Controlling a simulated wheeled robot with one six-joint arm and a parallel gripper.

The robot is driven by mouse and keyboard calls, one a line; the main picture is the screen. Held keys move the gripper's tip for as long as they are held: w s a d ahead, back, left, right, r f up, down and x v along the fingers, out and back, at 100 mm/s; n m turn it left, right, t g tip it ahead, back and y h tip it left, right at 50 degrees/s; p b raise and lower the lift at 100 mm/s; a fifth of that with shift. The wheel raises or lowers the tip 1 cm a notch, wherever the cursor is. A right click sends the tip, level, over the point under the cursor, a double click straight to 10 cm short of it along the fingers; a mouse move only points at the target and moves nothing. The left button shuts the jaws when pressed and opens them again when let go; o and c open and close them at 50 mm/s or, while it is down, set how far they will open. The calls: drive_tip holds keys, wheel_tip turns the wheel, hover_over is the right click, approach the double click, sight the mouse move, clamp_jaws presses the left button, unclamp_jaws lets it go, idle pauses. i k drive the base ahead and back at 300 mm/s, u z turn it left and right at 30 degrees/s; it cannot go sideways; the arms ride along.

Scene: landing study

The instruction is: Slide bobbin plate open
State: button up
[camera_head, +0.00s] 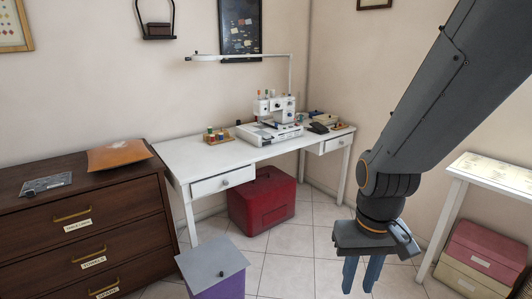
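A white sewing machine (277,108) stands on its flat bed (262,134) on the white desk, with coloured spools on top. Its bobbin plate is too small to make out, so I cannot tell whether it is open. My gripper (361,274) hangs in the lower right, fingers pointing down, well apart from the desk and nearer to me. Its two blue-grey fingers are parted with nothing visible between them.
The white desk (180,151) has two drawers, the left one (223,182) seeming pulled out. A red chest (262,200) sits beneath. A purple bin (212,268) stands in front. A dark dresser (85,235) is left, a white side table (490,172) right. Tiled floor (300,245) lies between.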

sight(263, 134)
drive_tip(key=z, duration=0.2)
drive_tip(key=i, duration=2.5)
drive_tip(key=z, duration=0.25)
